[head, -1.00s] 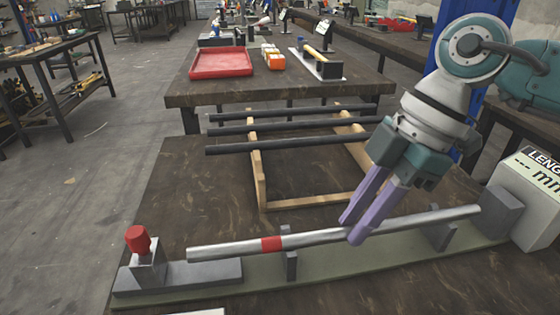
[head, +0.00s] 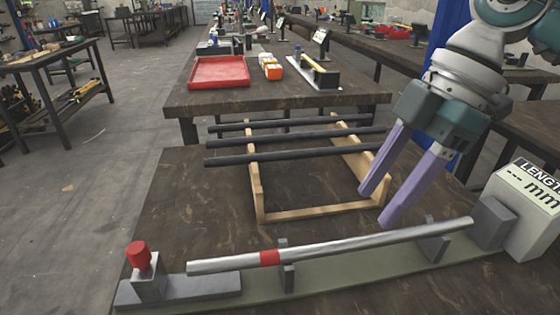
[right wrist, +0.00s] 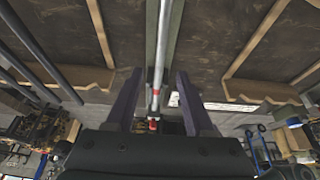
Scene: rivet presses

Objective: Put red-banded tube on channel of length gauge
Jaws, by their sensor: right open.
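The red-banded tube (head: 350,243) is a long silver tube with one red band left of its middle. It lies across the supports of the length gauge (head: 380,266), whose long green-grey base runs along the front of the table. The tube also shows in the right wrist view (right wrist: 161,50), running between the fingers. My right gripper (head: 374,208) is open and empty, with purple fingers above and behind the tube, apart from it. My left gripper is not in view.
A wooden rack (head: 258,190) behind the gauge carries dark rods (head: 290,153). The gauge has a red-knobbed block (head: 139,256) at its left end and a display box (head: 528,205) at its right. A red tray (head: 219,72) sits on the far table.

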